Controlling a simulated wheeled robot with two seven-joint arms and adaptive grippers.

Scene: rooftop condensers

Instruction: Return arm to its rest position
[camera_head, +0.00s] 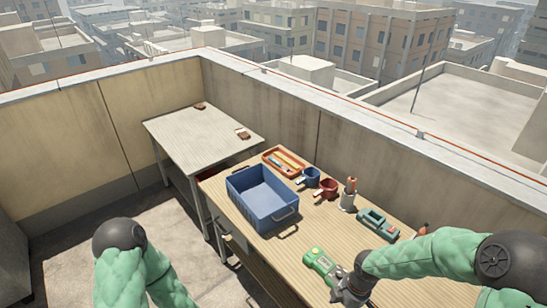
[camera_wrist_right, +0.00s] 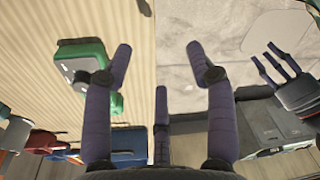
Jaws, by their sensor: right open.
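My right arm (camera_head: 430,258) reaches in from the right over the wooden table. Its gripper (camera_head: 343,283) is low over the table's front edge, beside a green handheld device (camera_head: 320,263). In the right wrist view its fingers (camera_wrist_right: 158,65) stand apart with nothing between them. The green device (camera_wrist_right: 85,62) lies to the left of the fingers, outside them. My left arm (camera_head: 130,262) is at the lower left of the head view, its gripper hidden there. In the right wrist view the left gripper (camera_wrist_right: 272,60) shows at the right edge, fingers spread and empty.
A blue crate (camera_head: 262,205), a red tray (camera_head: 284,162), blue (camera_head: 310,177) and red mugs (camera_head: 327,188), a white holder (camera_head: 348,198) and a grey-green device (camera_head: 378,224) stand on the table. A pale table (camera_head: 195,135) stands behind. Walls enclose the roof.

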